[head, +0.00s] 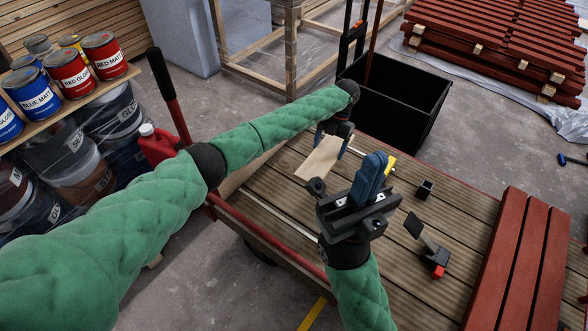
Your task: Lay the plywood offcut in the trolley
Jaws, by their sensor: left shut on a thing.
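The plywood offcut (316,162) is a pale flat piece. My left gripper (333,146) is shut on its far end and holds it over the planked deck (285,205). The offcut's near end is close to my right gripper (370,172). My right gripper points away from me over the deck; its blue fingers overlap, so their opening is hidden. A black open-topped tub (398,112) with an upright handle frame stands beyond the deck and looks like the trolley. The offcut is outside this tub, nearer to me.
Red battens (515,262) lie on the deck's right end. A small black cup (425,190) and a black tool with a red end (428,240) are on the deck. A red can (158,150) and paint tins (70,72) are at left. Stacked red boards (500,45) lie behind.

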